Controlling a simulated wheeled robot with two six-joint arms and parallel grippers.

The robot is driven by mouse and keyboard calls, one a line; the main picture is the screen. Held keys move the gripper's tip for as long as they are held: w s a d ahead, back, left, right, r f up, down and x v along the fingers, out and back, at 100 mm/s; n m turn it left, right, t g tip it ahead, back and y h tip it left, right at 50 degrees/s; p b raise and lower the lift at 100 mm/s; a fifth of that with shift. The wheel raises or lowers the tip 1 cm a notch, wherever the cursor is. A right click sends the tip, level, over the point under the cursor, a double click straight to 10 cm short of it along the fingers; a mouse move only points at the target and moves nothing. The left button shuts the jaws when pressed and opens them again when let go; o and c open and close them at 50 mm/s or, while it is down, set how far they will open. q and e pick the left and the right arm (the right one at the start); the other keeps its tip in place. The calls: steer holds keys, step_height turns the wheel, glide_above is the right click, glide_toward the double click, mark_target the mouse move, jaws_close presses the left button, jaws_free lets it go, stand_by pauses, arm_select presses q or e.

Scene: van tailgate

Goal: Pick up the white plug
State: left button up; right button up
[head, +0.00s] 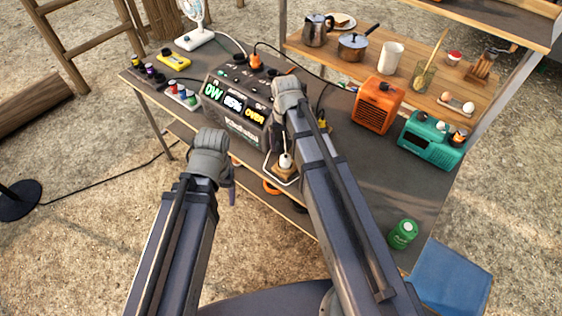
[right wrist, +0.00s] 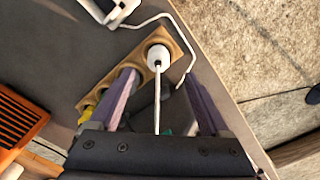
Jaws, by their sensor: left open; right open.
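The white plug (right wrist: 158,55) stands in a round hole at the end of a wooden holder (right wrist: 184,46) in the right wrist view, with a thin white cord rising from it. In the head view the white plug (head: 285,160) shows at the table's front edge, left of my right arm. My right gripper (right wrist: 160,76) is open, its two purple fingers apart on either side of the plug's cord; contact cannot be told. My left gripper (head: 231,190) is in front of the table, away from the plug.
A power station (head: 237,112) with lit displays stands left of the holder. An orange heater (head: 379,104), a teal radio (head: 430,138) and a green can (head: 403,234) stand to the right. A wooden shelf with kitchenware (head: 420,85) is behind. The right table area is mostly clear.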

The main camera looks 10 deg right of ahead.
mark_target(286, 157)
step_height(286, 157, down, 2)
steer(key=shift+f+b, duration=0.1)
steer(key=shift+b, duration=0.65)
step_height(286, 157, down, 5)
steer(key=b, duration=0.5)
steer(key=shift+d+f, duration=0.15)
steer(key=shift+c, duration=0.3)
jaws_close()
